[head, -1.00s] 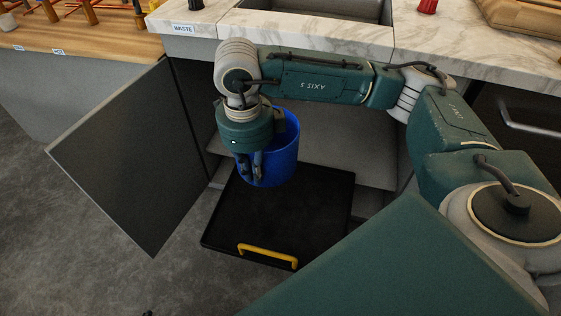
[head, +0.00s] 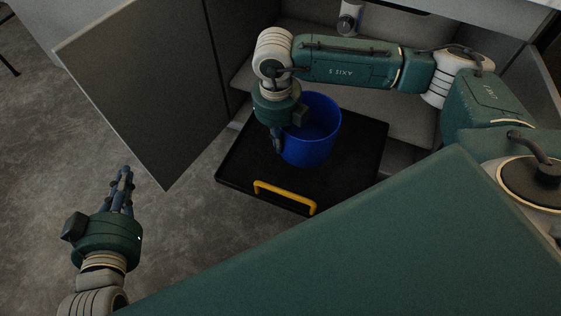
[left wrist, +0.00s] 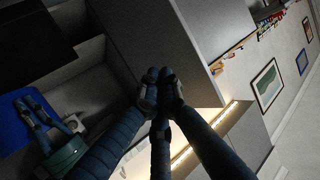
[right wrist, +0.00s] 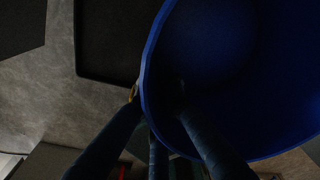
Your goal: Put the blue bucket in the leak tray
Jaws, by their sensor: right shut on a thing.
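The blue bucket (head: 318,140) is upright over the black leak tray (head: 235,165), which has a yellow handle (head: 285,196) at its front. I cannot tell whether its base touches the tray. My right gripper (head: 278,145) is shut on the left side of the bucket's rim. In the right wrist view the bucket (right wrist: 235,70) fills the right half, its wall between the fingers. My left gripper (head: 125,178) is empty, away to the left above the floor. Its fingertips (left wrist: 160,85) meet in the left wrist view.
An open dark cabinet door (head: 150,90) stands left of the tray. The cabinet interior (head: 395,115) lies behind the bucket, with a pale pipe fitting (head: 348,18) above. Grey floor (head: 190,225) is clear between my left gripper and the tray.

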